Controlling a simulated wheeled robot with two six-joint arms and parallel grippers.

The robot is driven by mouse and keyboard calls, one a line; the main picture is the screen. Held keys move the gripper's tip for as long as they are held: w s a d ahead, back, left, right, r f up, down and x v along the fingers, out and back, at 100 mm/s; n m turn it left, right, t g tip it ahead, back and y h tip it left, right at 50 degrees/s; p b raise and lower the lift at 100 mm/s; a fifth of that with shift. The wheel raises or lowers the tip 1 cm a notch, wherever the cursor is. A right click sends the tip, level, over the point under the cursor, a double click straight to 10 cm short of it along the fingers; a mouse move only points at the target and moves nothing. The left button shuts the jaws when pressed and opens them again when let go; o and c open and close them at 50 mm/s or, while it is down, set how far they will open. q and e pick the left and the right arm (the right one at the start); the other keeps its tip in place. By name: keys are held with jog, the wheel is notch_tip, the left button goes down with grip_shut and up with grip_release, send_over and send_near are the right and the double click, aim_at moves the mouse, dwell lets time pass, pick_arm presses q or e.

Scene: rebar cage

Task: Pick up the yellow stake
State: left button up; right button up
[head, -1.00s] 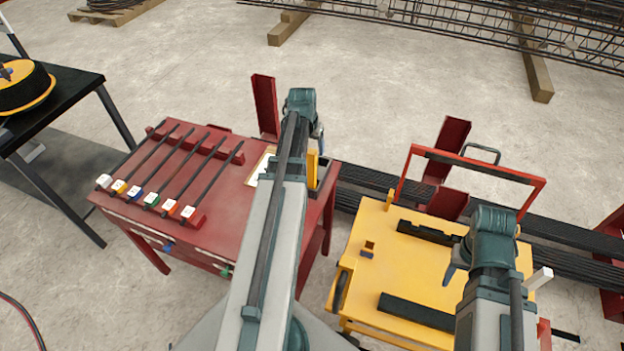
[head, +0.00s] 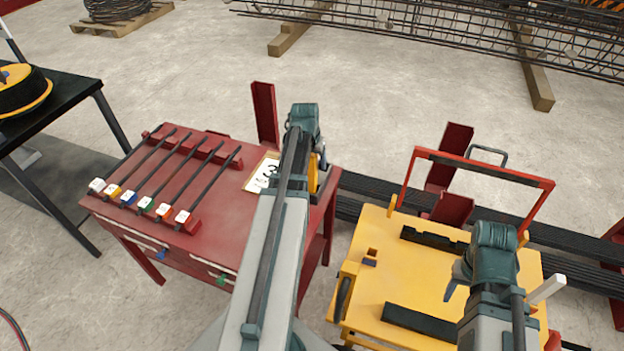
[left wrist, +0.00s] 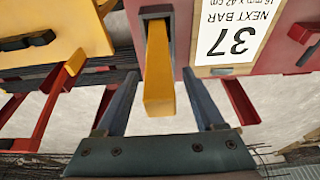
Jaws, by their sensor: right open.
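The yellow stake (left wrist: 158,75) stands in a dark socket (left wrist: 157,12) at the edge of the red table (head: 222,190). In the left wrist view my left gripper (left wrist: 162,88) is open, with one finger on each side of the stake and a gap to it on both sides. In the head view the left arm hides most of the stake (head: 312,174) and the left fingertips. My right gripper (head: 456,280) is open and empty above the yellow cart (head: 405,278).
A white card marked 37 (left wrist: 232,30) lies beside the socket. Several dark bars (head: 178,165) with coloured end blocks lie on the table's left part. The cart has a red handle frame (head: 480,168). A red upright (head: 265,115) stands behind the table.

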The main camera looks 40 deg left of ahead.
pick_arm(q)
grip_shut()
dwell(1.3)
